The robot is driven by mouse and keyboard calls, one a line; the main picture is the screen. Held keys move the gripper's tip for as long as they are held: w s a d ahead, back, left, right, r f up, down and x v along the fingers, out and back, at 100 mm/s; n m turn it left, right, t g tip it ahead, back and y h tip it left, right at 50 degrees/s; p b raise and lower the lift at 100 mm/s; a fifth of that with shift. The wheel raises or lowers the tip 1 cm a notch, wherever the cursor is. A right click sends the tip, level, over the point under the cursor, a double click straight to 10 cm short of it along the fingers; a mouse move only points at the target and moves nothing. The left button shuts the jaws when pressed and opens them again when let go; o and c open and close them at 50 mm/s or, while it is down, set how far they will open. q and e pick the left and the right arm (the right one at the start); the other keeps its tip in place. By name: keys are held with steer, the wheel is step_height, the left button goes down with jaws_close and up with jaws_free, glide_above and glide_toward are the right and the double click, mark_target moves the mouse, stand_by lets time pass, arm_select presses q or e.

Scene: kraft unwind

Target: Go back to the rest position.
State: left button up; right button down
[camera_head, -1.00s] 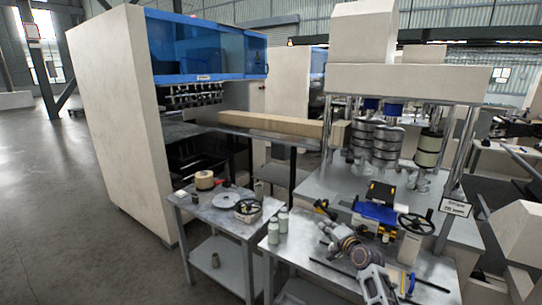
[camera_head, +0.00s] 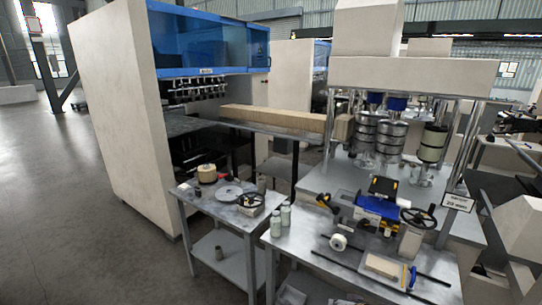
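Neither of my grippers shows in the head view. The metal work table (camera_head: 335,268) at the front right stands clear of my arms. On it are a blue and black device with yellow parts (camera_head: 378,208), a black handwheel (camera_head: 418,218), a white roll (camera_head: 338,242) and a tan block (camera_head: 381,265) in a shallow tray. What my grippers hold, if anything, is hidden.
A smaller side table (camera_head: 205,211) carries a tan roll (camera_head: 207,173), a grey disc (camera_head: 228,193) and another handwheel (camera_head: 250,200). Two pale bottles (camera_head: 276,226) stand at the work table's left edge. Open floor (camera_head: 75,225) lies at the left.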

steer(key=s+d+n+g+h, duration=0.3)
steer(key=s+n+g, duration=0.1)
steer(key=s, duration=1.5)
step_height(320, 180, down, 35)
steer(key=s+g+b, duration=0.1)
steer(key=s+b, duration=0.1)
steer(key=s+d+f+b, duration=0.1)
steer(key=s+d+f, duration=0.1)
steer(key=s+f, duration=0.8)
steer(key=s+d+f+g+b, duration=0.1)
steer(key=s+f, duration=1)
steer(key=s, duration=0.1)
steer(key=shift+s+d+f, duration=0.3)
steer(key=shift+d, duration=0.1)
